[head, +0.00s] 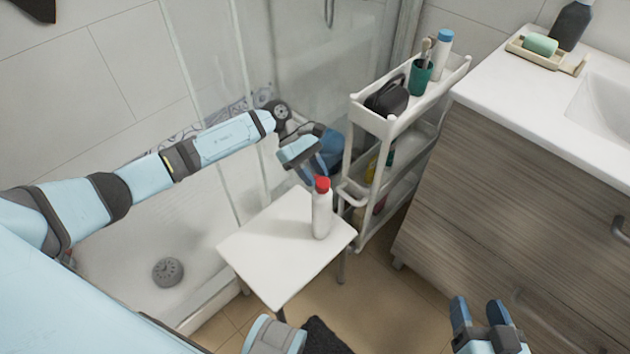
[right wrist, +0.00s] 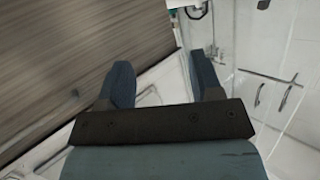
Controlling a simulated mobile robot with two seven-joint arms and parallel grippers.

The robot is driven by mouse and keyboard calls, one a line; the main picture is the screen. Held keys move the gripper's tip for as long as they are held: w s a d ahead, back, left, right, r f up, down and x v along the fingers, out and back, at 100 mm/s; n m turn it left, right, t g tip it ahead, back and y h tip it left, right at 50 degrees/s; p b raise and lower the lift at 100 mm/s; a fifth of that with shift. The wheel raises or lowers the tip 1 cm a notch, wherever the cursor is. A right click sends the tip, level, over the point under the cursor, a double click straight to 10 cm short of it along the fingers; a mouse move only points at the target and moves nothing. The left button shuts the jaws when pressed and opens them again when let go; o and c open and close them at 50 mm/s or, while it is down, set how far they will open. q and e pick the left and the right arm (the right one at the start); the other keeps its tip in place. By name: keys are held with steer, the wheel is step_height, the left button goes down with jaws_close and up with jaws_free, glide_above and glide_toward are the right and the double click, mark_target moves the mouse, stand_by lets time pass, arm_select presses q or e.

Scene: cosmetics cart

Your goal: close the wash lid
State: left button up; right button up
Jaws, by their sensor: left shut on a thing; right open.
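A white wash bottle (head: 321,220) with a red lid (head: 322,184) stands upright on a small white stool, near its back right edge. My left gripper (head: 314,178) reaches in from the left, just behind the bottle's top. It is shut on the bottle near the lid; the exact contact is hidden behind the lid. Whether the lid is open or shut is too small to tell. My right gripper (head: 481,312) is open and empty at the bottom right, well apart from the bottle. The right wrist view also shows its spread, empty fingers (right wrist: 163,82).
The white stool (head: 270,265) has free room at its front left. A white cart (head: 372,122) with a green cup (head: 420,77) and other items stands behind it. A wooden vanity (head: 510,170) fills the right. A shower tray (head: 120,255) lies left.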

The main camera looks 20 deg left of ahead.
arm_select(q)
steer(key=shift+a+f, duration=0.1)
arm_select(e)
steer(key=shift+w+a+r, duration=0.1)
steer(key=shift+a+r, duration=0.1)
steer(key=shift+r, duration=0.15)
arm_select(q)
steer(key=o, duration=0.6)
steer(key=shift+o, duration=0.2)
steer(key=shift+r, duration=0.55)
step_height(320, 180, up, 19)
steer(key=p, duration=0.3)
arm_select(e)
steer(key=shift+s+d+f+g+h, duration=0.2)
steer(key=shift+s+d+f+g, duration=0.15)
steer(key=shift+f, duration=0.4)
steer(key=shift+s+d+f+g+h, duration=0.25)
steer(key=shift+d+f, duration=0.25)
steer(key=shift+f, duration=0.25)
steer(key=shift+s+d+f+g+h, duration=0.15)
steer(key=shift+s+d+f+g, duration=0.25)
steer(key=shift+f, duration=0.35)
